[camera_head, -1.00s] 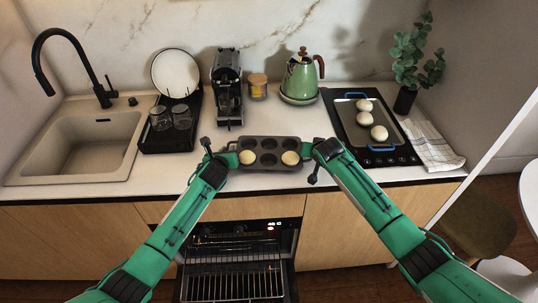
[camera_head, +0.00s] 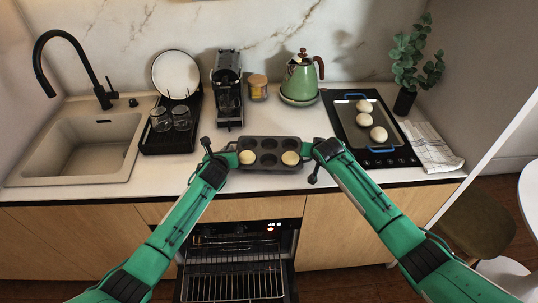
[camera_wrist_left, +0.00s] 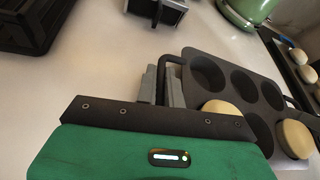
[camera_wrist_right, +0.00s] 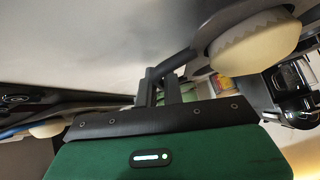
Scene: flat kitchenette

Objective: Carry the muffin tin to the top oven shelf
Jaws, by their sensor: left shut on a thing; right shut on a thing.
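The dark muffin tin (camera_head: 269,143) is level over the front of the counter, between my two grippers. Pale muffins sit in its front left cup (camera_head: 247,157) and front right cup (camera_head: 290,158); the other cups look empty. My left gripper (camera_head: 232,157) is shut on the tin's left handle, which the left wrist view (camera_wrist_left: 172,60) also shows. My right gripper (camera_head: 314,152) is shut on the right handle. I cannot tell whether the tin touches the counter. Below, the oven (camera_head: 240,229) is open, with wire shelves (camera_head: 235,286) showing inside.
A dish rack (camera_head: 170,140) and coffee machine (camera_head: 228,95) stand behind on the left. A green kettle (camera_head: 300,80) and a jar (camera_head: 258,88) stand at the back. A tray with several buns (camera_head: 352,125) lies on the hob to the right. The sink (camera_head: 75,145) is far left.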

